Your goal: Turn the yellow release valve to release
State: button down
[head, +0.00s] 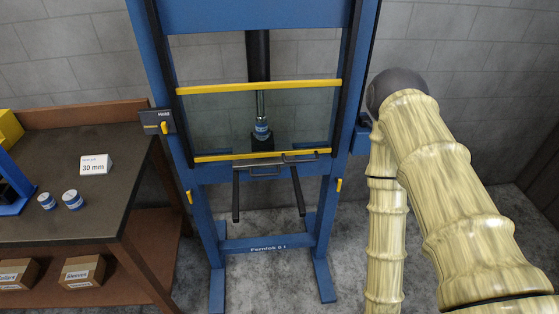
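A tall blue press frame (213,238) stands against the wall. Three small yellow handles show on it: one on a dark labelled box (150,118) on the left upright (164,128), one lower on the left leg (190,197), and one on the right leg (339,185). I cannot tell from this view which of them is the release valve. The handle on the dark box stands roughly upright. My arm fills the right side, bent at a dark joint, with a link running down past the bottom edge. My gripper is not in view.
Yellow bars (258,87) cross the press, with a cylinder (262,128) between them. Dark rods jut forward below. A workbench (104,187) on the left holds a 30 mm card (95,165) and two small round parts (72,200). Boxes (82,271) sit on its lower shelf.

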aim_at(165, 127)
jog(key=z, duration=2.15)
jog(key=k, duration=1.1)
jog(key=u, duration=1.7)
jog(key=i, duration=0.5)
jog(key=u, duration=0.05)
